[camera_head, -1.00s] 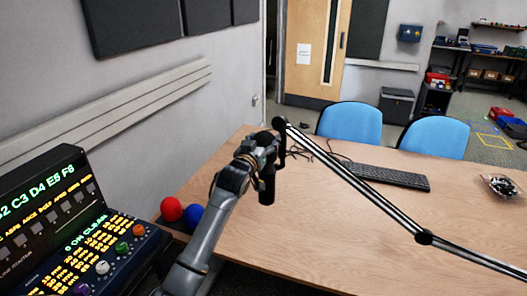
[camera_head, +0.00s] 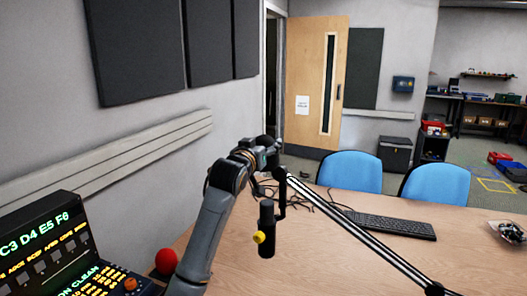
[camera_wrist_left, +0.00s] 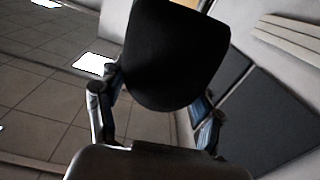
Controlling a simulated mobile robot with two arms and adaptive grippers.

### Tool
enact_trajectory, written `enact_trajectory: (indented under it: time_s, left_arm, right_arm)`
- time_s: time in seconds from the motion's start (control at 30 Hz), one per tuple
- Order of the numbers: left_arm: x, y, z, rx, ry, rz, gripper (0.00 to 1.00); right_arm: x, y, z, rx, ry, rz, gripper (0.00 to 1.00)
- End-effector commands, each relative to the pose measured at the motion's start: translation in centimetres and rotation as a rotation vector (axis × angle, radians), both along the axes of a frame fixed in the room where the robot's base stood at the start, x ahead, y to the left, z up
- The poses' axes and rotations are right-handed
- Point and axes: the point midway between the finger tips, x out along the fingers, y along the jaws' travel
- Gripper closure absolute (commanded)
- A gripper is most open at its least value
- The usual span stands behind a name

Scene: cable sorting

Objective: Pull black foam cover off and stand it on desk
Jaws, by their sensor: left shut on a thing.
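My left gripper (camera_head: 268,148) is raised above the desk and shut on the black foam cover (camera_wrist_left: 175,55). In the left wrist view the cover is large and dark between the two fingers, which grip its lower sides. In the head view only a small dark part of it shows at the gripper. The black microphone (camera_head: 266,215), with a yellow part on its side, hangs upright below and apart from the gripper. It is carried by a striped boom arm (camera_head: 345,222). The wooden desk (camera_head: 330,265) lies beneath. My right gripper is out of view.
A keyboard (camera_head: 390,226) and loose cables (camera_head: 320,200) lie on the desk. A bag of small parts (camera_head: 508,231) is at its right. A lit control panel (camera_head: 55,245) and red ball (camera_head: 166,262) are at left. The front middle of the desk looks clear.

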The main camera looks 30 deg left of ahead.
Motion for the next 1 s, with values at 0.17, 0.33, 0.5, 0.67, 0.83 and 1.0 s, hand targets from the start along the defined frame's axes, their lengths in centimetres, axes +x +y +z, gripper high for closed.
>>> enact_trajectory:
  time_s: [0.17, 0.33, 0.5, 0.67, 0.83, 1.0]
  left_arm:
    - [0.0, 0.0, 1.3, 0.000, -0.001, 0.000, 0.50]
    - [0.0, 0.0, 2.1, 0.000, -0.001, 0.000, 0.50]
    - [0.0, 0.0, 2.9, 0.000, -0.001, 0.000, 0.50]
    - [0.0, 0.0, 3.7, 0.000, -0.001, 0.000, 0.50]
    - [0.0, 0.0, 4.6, 0.000, -0.001, 0.000, 0.50]
    - [0.0, 0.0, 5.4, 0.000, -0.001, 0.000, 0.50]
  right_arm:
    - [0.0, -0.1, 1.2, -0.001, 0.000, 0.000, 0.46]
    - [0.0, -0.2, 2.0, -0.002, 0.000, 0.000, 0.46]
    - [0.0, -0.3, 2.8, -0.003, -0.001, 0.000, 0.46]
    - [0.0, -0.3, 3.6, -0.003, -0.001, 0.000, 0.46]
    - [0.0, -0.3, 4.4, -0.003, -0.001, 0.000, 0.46]
    - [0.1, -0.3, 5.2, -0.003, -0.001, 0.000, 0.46]
